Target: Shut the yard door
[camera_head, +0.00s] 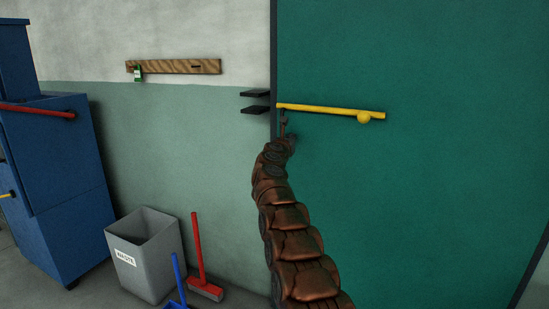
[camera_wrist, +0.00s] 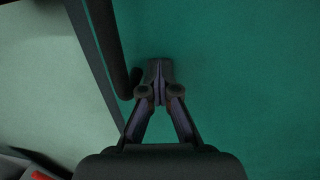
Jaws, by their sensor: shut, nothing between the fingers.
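The yard door (camera_head: 430,190) is a large green panel filling the right of the head view. A yellow bar handle (camera_head: 335,110) with a round knob runs level across its left part. The door's left edge stands by a dark upright strip (camera_head: 273,60); I cannot tell whether a gap is left there. My gripper (camera_head: 284,122) is just under the bar's left end, close to that edge. In the wrist view its fingers (camera_wrist: 160,75) are shut and empty in front of the green door face (camera_wrist: 250,80). Whether they touch the door is unclear.
Two black brackets (camera_head: 255,100) stick out from the wall left of the door. A wooden rail (camera_head: 180,66) with a green tag hangs on the wall. A grey waste bin (camera_head: 140,260), a red broom (camera_head: 198,250) and a blue cabinet (camera_head: 60,150) stand at left.

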